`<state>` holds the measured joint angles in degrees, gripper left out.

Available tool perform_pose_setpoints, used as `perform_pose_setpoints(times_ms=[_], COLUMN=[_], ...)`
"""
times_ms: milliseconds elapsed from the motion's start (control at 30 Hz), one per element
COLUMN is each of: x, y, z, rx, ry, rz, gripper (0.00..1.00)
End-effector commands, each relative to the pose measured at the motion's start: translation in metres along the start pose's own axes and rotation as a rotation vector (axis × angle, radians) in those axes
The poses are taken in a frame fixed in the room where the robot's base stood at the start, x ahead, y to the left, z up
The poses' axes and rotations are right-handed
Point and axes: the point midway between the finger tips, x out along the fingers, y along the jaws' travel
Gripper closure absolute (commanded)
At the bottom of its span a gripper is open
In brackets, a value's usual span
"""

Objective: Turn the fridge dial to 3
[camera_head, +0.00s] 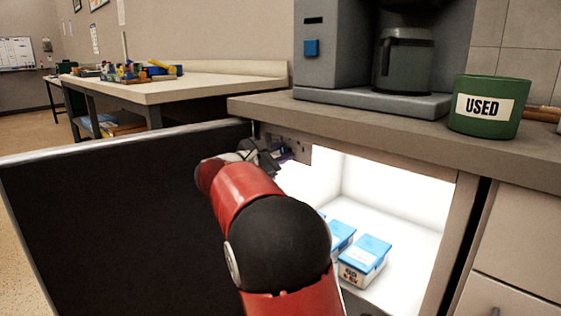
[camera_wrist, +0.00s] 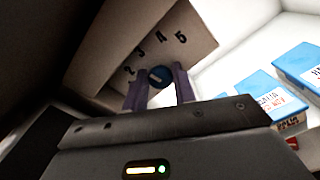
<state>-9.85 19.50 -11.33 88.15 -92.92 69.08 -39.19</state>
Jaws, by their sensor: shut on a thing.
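The fridge (camera_head: 400,199) stands open under the counter, its white inside brightly lit. My gripper (camera_wrist: 158,86) is shut on the dial, with a purple finger on each side. In the head view my gripper (camera_head: 270,157) reaches the upper left of the opening, and my arm hides the dial.
The dark fridge door (camera_head: 95,215) stands open at the left. Blue-and-white boxes (camera_head: 364,260) lie inside on the right, also in the wrist view (camera_wrist: 262,98). The counter (camera_head: 390,126) above carries a coffee machine (camera_head: 340,45) and a green USED pot (camera_head: 488,108).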

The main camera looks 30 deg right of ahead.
Motion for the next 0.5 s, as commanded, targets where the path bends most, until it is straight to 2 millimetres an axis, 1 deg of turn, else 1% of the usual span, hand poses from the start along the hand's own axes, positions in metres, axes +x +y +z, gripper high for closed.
perform_pose_setpoints(times_ms=[33,200,500], x=[-0.0006,-0.0003,-0.0002], y=[-0.0017,-0.0013,-0.0006], z=[-0.003,-0.0017,-0.0004], rx=[0.026,0.094,0.136], ry=[0.001,0.001,0.001], rz=[0.0,0.0,0.0], gripper=[0.96,0.96,0.96])
